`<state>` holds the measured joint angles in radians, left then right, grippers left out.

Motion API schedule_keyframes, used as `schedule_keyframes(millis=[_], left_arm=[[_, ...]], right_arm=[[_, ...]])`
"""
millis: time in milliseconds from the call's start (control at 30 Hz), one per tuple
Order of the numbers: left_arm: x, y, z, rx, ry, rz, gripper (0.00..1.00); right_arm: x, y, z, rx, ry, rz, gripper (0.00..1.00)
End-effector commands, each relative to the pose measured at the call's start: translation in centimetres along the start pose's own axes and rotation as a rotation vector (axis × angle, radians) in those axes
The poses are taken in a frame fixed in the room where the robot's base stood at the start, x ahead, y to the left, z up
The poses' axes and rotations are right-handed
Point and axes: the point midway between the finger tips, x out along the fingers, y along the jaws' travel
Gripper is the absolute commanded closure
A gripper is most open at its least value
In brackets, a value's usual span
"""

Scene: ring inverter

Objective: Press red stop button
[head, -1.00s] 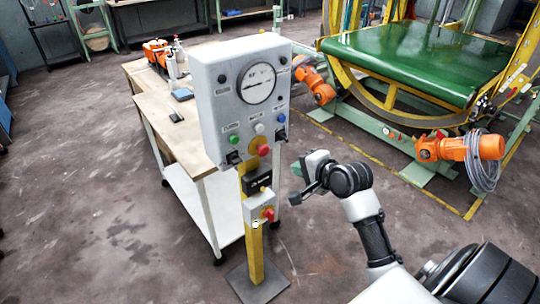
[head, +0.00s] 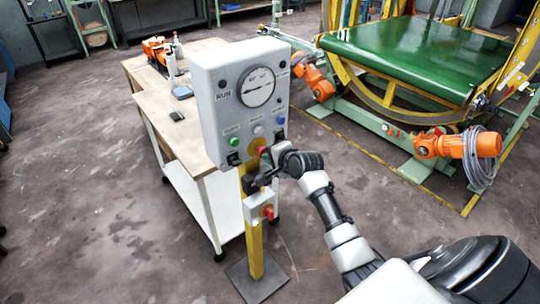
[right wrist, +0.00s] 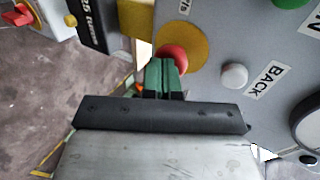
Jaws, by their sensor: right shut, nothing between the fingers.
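The red stop button (head: 262,150) is on the lower right of the grey control panel (head: 208,125). In the right wrist view the red button (right wrist: 172,56) sits on a round yellow plate (right wrist: 190,40). My right gripper (head: 268,158) is at the button and partly covers it in the head view. Its green fingertips (right wrist: 160,75) are together and empty, and overlap the button's edge in the wrist view. I cannot tell whether they touch it or whether it is pressed in. My left gripper is not in view.
A second box with a red knob (head: 267,212) is lower on the yellow post (head: 254,240). A green button (head: 234,142) and a white button (right wrist: 234,75) are nearby on the panel. A workbench (head: 160,105) stands behind left; the green-topped machine (head: 400,55) is behind right.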

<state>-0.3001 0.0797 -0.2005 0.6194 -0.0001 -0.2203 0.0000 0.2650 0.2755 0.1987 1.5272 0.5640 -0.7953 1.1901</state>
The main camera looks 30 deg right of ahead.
Motion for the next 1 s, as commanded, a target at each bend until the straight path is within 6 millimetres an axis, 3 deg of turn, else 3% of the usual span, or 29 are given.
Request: schedule_keyframes(millis=[267,500,1000], left_arm=[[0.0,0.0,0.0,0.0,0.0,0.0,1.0],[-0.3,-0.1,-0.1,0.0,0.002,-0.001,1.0],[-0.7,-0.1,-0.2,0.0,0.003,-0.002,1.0]], right_arm=[[0.1,-0.1,0.0,0.001,0.0,0.0,1.0],[1.9,-1.2,0.0,0.002,-0.001,-0.002,1.0],[1.9,-1.6,0.2,0.0,-0.001,-0.01,1.0]])
